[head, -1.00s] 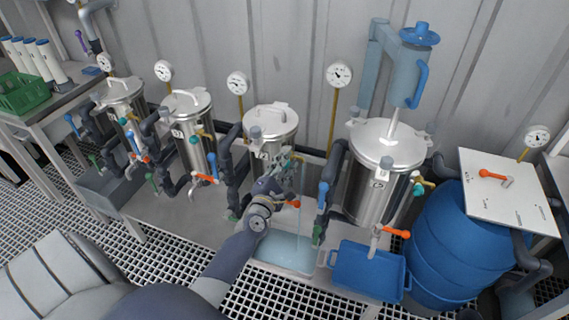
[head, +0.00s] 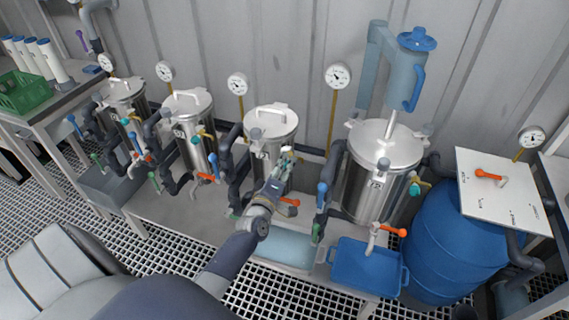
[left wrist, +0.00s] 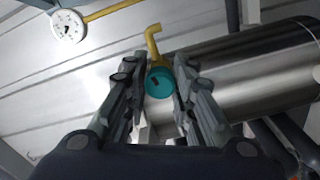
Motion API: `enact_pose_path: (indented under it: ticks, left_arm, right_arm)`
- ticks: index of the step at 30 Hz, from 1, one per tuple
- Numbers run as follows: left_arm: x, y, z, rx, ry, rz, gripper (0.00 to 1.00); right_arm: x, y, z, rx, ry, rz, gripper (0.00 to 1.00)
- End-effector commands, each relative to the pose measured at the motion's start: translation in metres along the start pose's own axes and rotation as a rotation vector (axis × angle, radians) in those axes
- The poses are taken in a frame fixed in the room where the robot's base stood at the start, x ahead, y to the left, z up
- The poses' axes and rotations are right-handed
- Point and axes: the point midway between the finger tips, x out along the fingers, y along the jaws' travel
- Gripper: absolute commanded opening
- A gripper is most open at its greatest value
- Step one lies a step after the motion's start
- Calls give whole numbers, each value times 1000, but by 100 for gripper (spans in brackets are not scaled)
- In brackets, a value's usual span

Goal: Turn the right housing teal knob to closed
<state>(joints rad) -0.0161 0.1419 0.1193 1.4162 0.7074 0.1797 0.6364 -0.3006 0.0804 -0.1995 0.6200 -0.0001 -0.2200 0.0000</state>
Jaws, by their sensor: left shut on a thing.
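A teal knob (left wrist: 160,83) with a dark mark and a bent yellow tube above it sits between the two fingers of my left gripper (left wrist: 160,75) in the left wrist view. The fingers are shut on it from both sides. In the head view my left gripper (head: 285,158) is at the right side of the third steel housing (head: 268,125) from the left and hides most of that knob. Another teal knob (head: 414,188) shows on the large steel housing (head: 375,170) farther right, apart from the gripper. My right gripper is not in view.
An orange-handled valve (head: 289,201) is just below my left gripper. A blue-handled valve (head: 322,192) and dark pipes stand to its right. A blue tray (head: 365,270) and blue barrel (head: 445,240) are at the right. A pressure gauge (left wrist: 68,26) hangs behind.

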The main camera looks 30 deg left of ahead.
Motion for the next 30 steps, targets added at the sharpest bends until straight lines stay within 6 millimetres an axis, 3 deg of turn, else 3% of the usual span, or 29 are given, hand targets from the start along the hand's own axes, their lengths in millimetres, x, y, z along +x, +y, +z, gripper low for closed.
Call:
enact_pose_path:
  ticks: [12,29,30]
  left_arm:
    - [0,-1,0,196,-1,-1,0]
    - [0,-1,0,227,-1,-1,0]
    - [0,-1,0,227,-1,-1,28]
  right_arm:
    - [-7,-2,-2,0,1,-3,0]
    - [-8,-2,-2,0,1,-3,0]
    - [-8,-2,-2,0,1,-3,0]
